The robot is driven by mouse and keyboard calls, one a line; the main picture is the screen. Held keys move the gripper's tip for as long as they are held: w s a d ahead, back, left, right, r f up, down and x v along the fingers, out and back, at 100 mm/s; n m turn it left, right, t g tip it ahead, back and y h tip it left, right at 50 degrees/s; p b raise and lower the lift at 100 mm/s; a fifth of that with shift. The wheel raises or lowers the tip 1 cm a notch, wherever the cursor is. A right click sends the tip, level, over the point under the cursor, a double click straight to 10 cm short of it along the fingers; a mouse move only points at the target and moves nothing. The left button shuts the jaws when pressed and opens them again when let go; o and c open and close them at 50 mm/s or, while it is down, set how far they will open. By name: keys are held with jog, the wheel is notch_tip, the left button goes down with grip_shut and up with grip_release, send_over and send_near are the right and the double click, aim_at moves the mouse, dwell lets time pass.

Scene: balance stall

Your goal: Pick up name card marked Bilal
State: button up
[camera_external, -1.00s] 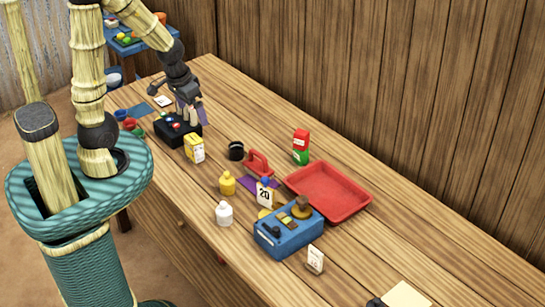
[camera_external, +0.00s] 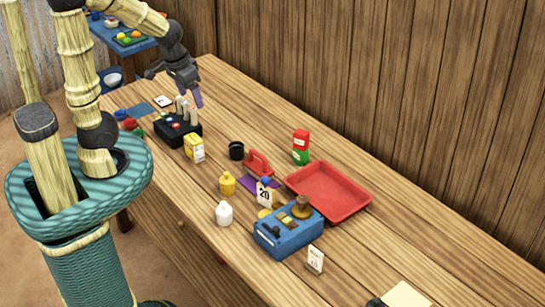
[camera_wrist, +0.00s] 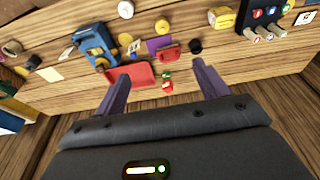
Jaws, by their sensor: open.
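I cannot read the name Bilal on any card. A small white card (camera_external: 315,259) stands upright beside the blue scale (camera_external: 287,235), with marks too small to read; it also appears in the wrist view (camera_wrist: 70,53). My gripper (camera_external: 198,99) is open and empty, raised above the table near the black box (camera_external: 178,130). Its purple fingers (camera_wrist: 160,72) are spread apart in the wrist view.
Several light pegs stand at the black box. A "20" card (camera_external: 264,194), a red tray (camera_external: 328,190), bottles, a yellow box (camera_external: 194,149) and a black cup (camera_external: 236,150) crowd the middle. A plank wall runs along the back.

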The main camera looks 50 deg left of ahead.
jog(key=w+d+f+m+t+y+b, duration=0.25)
jog(key=d+m+b, duration=0.45)
jog(key=d+m, duration=0.35)
jog(key=w+d+f+m+t+y+b, duration=0.2)
jog(key=w+d+f+m+y+b, duration=0.15)
jog(key=d+m+b, duration=0.65)
jog(key=s+d+r+m+t+h+b, duration=0.2)
jog(key=s+d+m+t, duration=0.25)
jog(key=d, duration=0.35)
jog(key=s+d+r+m+t+h+b, duration=0.1)
jog(key=s+d+r+m+t+b, duration=0.15)
jog(key=d+m, duration=0.4)
jog(key=s+d+r+m+t+h+b, duration=0.15)
jog(key=s+d+m+t, duration=0.25)
jog(key=d, duration=0.5)
send_near(315, 255)
jog(key=shift+h, duration=0.25)
jog(key=s, duration=0.5)
jog(key=shift+s+a, duration=0.1)
jog(key=w, duration=0.4)
jog(key=w+p, duration=0.1)
jog(key=w, duration=0.7)
jog(key=shift+w+a, duration=0.15)
jog(key=shift+a, duration=0.1)
